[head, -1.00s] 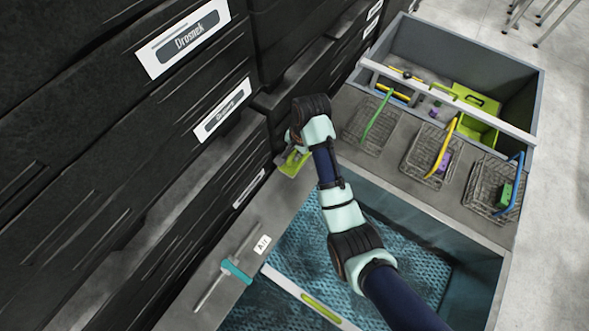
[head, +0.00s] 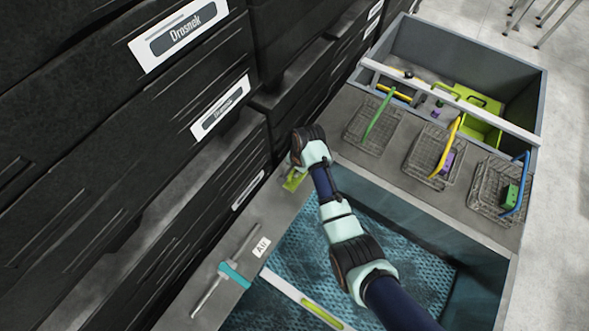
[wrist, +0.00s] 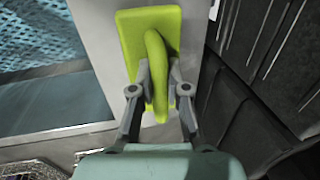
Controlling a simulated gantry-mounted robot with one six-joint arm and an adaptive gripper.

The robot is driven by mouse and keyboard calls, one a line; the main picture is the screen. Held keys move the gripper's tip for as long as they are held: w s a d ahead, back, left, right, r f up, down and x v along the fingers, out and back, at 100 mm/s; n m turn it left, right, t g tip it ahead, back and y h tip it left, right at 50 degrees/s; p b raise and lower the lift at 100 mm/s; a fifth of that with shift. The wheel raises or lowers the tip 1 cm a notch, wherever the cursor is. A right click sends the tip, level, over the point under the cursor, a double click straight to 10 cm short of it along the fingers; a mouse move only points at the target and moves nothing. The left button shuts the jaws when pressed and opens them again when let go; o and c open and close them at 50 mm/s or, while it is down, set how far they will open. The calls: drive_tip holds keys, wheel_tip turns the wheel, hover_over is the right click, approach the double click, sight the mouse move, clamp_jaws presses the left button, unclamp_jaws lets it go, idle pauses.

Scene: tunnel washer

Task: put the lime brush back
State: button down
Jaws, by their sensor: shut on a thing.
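The lime brush (wrist: 130,35) is a flat lime-green block with a looped handle (wrist: 155,60). In the wrist view both fingers of my gripper (wrist: 159,92) are shut on that handle, one on each side. In the head view the lime brush (head: 293,180) is partly hidden by my gripper (head: 300,168), over the grey ledge beside the black stacked units. I cannot tell whether the brush touches the ledge.
Three wire baskets with green (head: 379,117), yellow (head: 445,148) and blue (head: 519,185) handles stand right of my arm. A lime-green box (head: 480,105) sits in the bin behind them. Black units (head: 110,150) wall the left.

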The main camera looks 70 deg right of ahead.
sight(300, 177)
drive_tip(key=shift+f, duration=0.15)
drive_tip(key=c, duration=1.2)
unclamp_jaws()
drive_tip(key=shift+o, duration=0.2)
wheel_tip(300, 177, up, 12)
drive_tip(key=s+p, duration=0.2)
drive_tip(key=shift+s+a+p, duration=0.15)
drive_tip(key=shift+a+p, duration=0.1)
drive_tip(key=shift+p, duration=0.15)
